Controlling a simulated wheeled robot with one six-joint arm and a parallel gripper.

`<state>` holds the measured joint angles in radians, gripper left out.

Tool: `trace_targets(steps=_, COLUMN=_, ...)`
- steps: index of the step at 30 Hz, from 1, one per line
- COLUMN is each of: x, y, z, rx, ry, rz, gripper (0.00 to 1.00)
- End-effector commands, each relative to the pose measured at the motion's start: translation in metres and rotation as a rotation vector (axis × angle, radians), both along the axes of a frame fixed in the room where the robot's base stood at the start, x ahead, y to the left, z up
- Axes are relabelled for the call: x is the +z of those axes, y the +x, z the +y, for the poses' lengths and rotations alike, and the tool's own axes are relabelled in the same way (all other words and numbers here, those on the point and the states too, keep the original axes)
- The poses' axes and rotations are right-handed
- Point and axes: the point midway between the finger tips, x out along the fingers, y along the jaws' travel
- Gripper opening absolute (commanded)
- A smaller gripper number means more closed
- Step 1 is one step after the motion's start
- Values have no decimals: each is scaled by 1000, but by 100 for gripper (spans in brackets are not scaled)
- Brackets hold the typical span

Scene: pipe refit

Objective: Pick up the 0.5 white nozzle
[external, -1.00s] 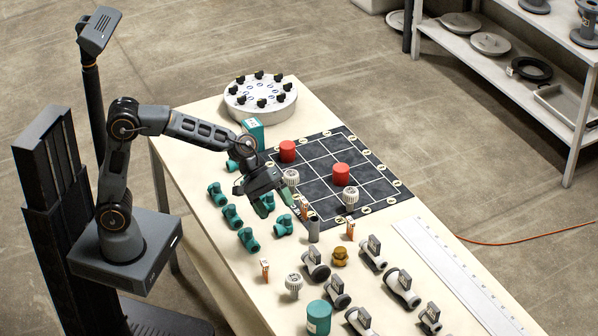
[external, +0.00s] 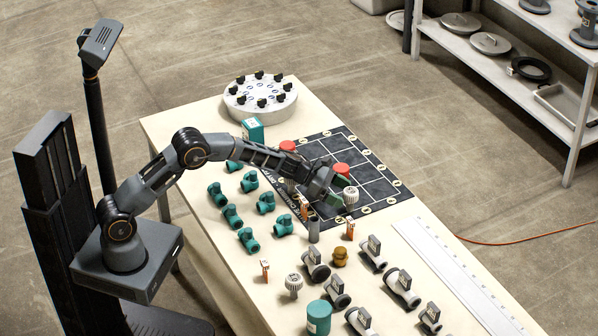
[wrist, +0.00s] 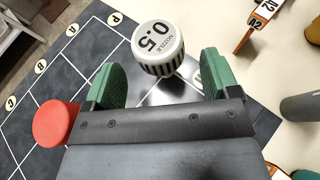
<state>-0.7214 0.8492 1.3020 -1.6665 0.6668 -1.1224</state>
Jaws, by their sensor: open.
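The 0.5 white nozzle (wrist: 158,47) shows in the wrist view with a ribbed side and "0.5 NOZZLE" printed on its top. It stands on the dark grid mat (wrist: 75,75), just beyond and between my fingertips. In the external view a white ribbed nozzle (external: 351,196) stands on the mat just right of my gripper (external: 333,190). My gripper (wrist: 158,75) is open, its two green finger pads apart, with nothing between them. Another white nozzle (external: 293,283) stands on the table's front part.
A red cylinder (wrist: 57,123) stands left of my fingers; it is close behind the gripper in the external view (external: 341,170). An orange A2 marker (wrist: 257,27) and a grey cylinder (wrist: 302,106) stand to the right. Teal fittings (external: 232,216) stand left of the mat.

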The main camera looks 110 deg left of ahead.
Motion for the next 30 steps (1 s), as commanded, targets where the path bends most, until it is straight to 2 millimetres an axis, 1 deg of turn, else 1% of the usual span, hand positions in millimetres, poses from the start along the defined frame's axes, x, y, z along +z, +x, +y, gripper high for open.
trace_targets(steps=3, x=-10, y=16, z=-1, rx=-2, ry=-1, rz=2, gripper=82)
trace_targets(steps=9, x=-16, y=32, z=-1, rx=-2, ry=0, rz=2, gripper=82)
trace_targets(steps=19, x=-17, y=35, z=-1, rx=-2, ry=1, rz=1, gripper=80)
trace_targets(steps=30, x=-17, y=35, z=-1, rx=-2, ry=1, rz=1, gripper=45)
